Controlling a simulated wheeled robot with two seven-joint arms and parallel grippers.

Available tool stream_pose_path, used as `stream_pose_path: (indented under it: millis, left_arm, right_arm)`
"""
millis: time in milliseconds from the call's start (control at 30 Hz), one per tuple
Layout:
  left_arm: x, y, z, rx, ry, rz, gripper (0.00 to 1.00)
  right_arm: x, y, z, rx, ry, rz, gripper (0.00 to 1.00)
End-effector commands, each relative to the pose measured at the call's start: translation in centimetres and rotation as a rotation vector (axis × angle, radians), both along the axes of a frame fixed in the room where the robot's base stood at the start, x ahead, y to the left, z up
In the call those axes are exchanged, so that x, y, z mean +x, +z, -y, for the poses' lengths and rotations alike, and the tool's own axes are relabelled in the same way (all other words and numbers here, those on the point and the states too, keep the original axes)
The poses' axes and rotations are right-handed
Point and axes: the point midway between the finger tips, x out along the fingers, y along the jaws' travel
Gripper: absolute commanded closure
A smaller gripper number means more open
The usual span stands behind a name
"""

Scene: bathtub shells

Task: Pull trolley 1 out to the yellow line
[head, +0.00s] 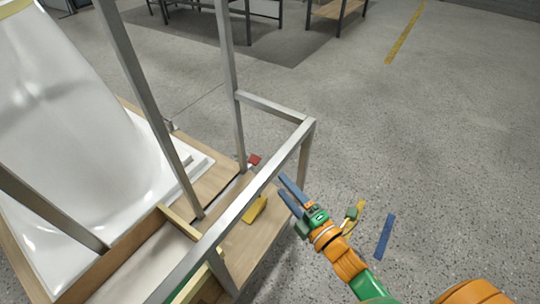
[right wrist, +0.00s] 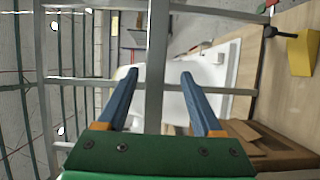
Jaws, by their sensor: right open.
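The trolley (head: 230,232) has a wooden deck and a grey metal frame, and carries a glossy white bathtub shell (head: 75,120). I cannot read a number on it. My right gripper (head: 282,185) has its blue fingers open just beside the frame's top rail (head: 236,208), at the trolley's right end. In the right wrist view, a metal bar (right wrist: 157,45) runs between the spread fingers (right wrist: 159,73); I cannot tell whether it lies within their reach. A yellow line (head: 405,35) is on the floor at the upper right. My left gripper is not in view.
A yellow block (head: 254,209) and a small red piece (head: 254,160) are at the deck's right end. A blue strip (head: 384,236) lies on the floor to the right. Benches (head: 336,9) stand at the back. The grey floor right of the trolley is largely clear.

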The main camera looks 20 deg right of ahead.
Motion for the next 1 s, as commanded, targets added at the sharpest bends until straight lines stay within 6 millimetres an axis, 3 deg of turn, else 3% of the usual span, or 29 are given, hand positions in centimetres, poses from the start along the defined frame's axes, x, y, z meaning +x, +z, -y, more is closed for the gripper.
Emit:
stream_pose_path:
  millis: [133, 433, 767, 867, 1000]
  left_arm:
    - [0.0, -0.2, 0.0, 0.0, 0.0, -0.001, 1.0]
    - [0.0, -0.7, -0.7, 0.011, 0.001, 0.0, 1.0]
    - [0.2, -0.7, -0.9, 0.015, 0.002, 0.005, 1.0]
    - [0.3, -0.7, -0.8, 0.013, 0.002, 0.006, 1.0]
    - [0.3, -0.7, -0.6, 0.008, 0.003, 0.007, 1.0]
  right_arm:
    - [1.2, 0.3, -0.4, -0.01, 0.004, 0.016, 0.32]
    - [6.0, 0.2, -1.7, -0.006, 0.003, 0.013, 0.32]
    - [6.8, 0.2, -2.0, -0.007, 0.003, 0.009, 0.32]
    - [6.8, 0.2, -2.0, -0.007, 0.003, 0.01, 0.54]
    - [6.8, 0.2, -1.9, -0.007, 0.003, 0.01, 0.92]
